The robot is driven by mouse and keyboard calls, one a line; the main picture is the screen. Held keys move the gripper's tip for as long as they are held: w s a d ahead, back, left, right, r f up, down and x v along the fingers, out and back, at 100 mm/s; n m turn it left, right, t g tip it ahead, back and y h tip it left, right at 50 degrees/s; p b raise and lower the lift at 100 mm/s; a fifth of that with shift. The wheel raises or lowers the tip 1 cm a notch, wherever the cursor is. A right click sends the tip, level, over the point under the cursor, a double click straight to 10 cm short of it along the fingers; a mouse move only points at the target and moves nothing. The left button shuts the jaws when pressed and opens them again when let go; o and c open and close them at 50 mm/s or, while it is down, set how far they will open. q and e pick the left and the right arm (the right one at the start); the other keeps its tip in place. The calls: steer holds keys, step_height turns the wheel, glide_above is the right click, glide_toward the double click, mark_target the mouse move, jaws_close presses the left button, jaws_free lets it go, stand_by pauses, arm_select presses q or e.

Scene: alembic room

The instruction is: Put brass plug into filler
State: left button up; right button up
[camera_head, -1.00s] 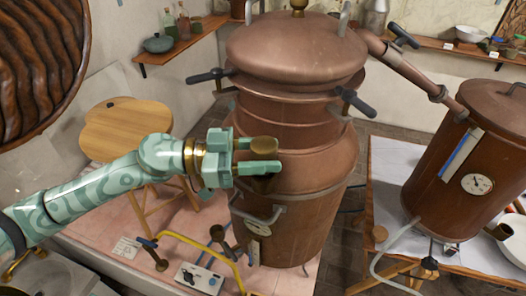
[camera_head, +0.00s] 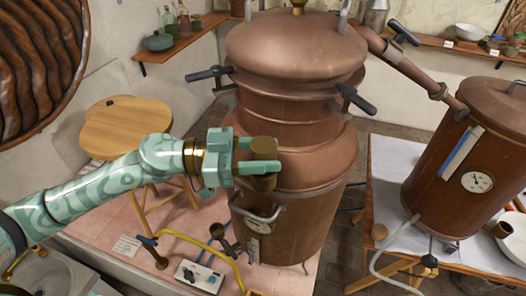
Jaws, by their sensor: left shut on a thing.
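My left gripper (camera_head: 254,156) comes in from the left and is shut on the brass plug (camera_head: 264,148), a dull brown-gold piece at its fingertips. The plug is in front of the shoulder of the large copper still (camera_head: 305,140). A dark brown cylindrical part shows below the fingers, in line with the plug. I cannot tell whether this is the plug's lower end or the filler's neck, nor whether plug and filler touch. The filler cannot be made out separately. My right gripper is not in view.
A copper vessel with a dial (camera_head: 455,160) stands on the right table, joined to the still by a sloping pipe (camera_head: 410,65). A round wooden stool (camera_head: 125,125) is behind my left arm. A yellow hose (camera_head: 205,245) and a control box (camera_head: 200,277) lie below.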

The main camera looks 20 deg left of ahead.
arm_select(q)
steer(key=shift+f, duration=0.55)
stand_by(0.4)
steer(key=shift+f, duration=0.35)
stand_by(0.9)
steer(key=shift+f+p, duration=0.15)
steer(key=shift+p, duration=0.3)
stand_by(0.4)
steer(key=shift+f, duration=0.2)
stand_by(0.7)
steer(key=o, duration=1.1)
steer(key=shift+o, duration=0.2)
steer(key=shift+s, duration=0.1)
steer(key=shift+a, duration=0.1)
